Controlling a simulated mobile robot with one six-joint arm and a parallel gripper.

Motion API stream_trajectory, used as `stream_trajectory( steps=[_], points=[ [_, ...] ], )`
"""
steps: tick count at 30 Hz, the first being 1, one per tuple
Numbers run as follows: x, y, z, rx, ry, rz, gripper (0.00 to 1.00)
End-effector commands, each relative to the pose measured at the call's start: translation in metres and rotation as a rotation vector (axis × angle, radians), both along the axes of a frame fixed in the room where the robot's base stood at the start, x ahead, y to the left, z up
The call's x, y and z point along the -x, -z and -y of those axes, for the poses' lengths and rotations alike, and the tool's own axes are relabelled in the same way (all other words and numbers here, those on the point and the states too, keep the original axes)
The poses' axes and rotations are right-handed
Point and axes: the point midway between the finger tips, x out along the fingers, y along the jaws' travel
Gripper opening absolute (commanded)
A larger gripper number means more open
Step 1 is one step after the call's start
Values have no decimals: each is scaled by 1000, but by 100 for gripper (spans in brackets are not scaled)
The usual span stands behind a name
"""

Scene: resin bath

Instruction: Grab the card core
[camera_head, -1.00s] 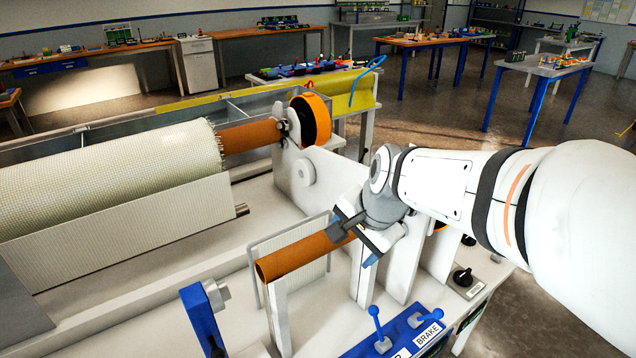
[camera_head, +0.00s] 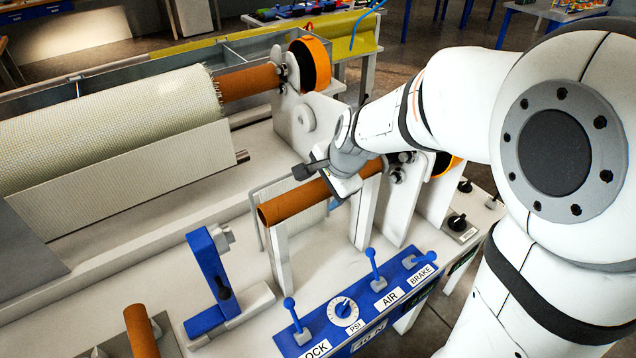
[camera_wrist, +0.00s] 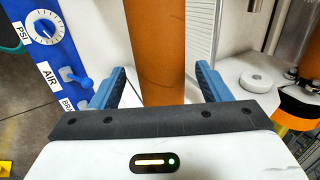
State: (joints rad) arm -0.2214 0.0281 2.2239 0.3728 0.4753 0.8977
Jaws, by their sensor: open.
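The card core is a brown cardboard tube (camera_head: 292,203) lying roughly level on white upright supports in front of the machine. In the wrist view the core (camera_wrist: 157,45) runs up the middle of the picture, between the two blue fingers. My gripper (camera_head: 338,184) is at the far part of the core in the head view. In the wrist view my gripper (camera_wrist: 159,82) is open, with a finger on each side of the core and a visible gap at both. The gripper and arm hide part of the core in the head view.
A blue panel (camera_head: 405,268) with levers and a PSI dial stands beside the core. A blue bracket (camera_head: 208,268) and another brown tube (camera_head: 141,330) are at the lower left. A large pale fabric roll (camera_head: 105,128) lies behind on its own brown core.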

Motion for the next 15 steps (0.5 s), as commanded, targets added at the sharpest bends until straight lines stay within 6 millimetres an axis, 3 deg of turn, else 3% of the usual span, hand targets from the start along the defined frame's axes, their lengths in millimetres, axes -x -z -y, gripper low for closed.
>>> stream_trajectory(
  steps=[3, 15],
  points=[
    [0, 0, 0, 0, 0, 0, 70],
    [0, 0, 1, 0, 1, 0, 38]
  ],
)
